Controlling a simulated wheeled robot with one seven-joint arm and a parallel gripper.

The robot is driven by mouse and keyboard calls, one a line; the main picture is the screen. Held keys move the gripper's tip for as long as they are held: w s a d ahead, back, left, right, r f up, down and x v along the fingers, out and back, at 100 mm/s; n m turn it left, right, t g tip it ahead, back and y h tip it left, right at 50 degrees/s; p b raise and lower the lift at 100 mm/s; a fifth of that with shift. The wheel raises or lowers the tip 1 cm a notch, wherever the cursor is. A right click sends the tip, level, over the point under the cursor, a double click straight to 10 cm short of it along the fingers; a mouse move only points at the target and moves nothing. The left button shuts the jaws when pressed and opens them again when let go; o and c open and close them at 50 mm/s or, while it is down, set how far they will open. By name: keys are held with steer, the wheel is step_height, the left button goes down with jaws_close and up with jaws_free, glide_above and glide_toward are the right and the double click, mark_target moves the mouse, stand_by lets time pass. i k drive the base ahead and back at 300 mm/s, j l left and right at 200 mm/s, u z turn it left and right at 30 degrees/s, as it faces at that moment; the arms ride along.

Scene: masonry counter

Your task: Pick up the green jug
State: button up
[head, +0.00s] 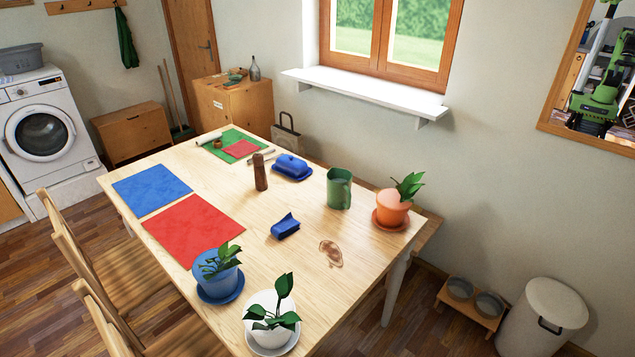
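The green jug (339,189) stands upright on the light wooden table (300,275), toward its right side. Its opening faces up, and a handle seems to show on its right side. It stands between the blue butter dish (292,167) and the orange potted plant (393,207), apart from both. My gripper is not in view on or near the table. A green robot (597,95) shows in the wall mirror at the upper right, but its gripper cannot be made out.
Blue (220,271) and white (271,323) potted plants stand at the near edge. Chairs (125,275) line the left side.

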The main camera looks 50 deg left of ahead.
mark_target(341, 193)
steer(key=i+u, duration=0.2)
steer(key=u, duration=0.25)
steer(key=i+u, duration=0.25)
steer(key=u, duration=0.2)
steer(key=i+l+u, duration=0.15)
steer(key=u, duration=0.3)
steer(key=i+l+u, duration=0.2)
steer(key=u, duration=0.25)
steer(key=i+l+u, duration=0.15)
steer(key=u, duration=0.3)
steer(key=i+l+u, duration=0.1)
steer(key=l+u, duration=0.35)
steer(key=i+l+u, duration=0.15)
steer(key=u, duration=0.35)
steer(key=i+l+u, duration=0.2)
steer(key=u, duration=0.3)
steer(key=i+l+u, duration=0.15)
steer(key=u, duration=0.35)
steer(key=l+u, duration=0.7)
steer(key=u, duration=0.25)
steer(key=i+l, duration=0.05)
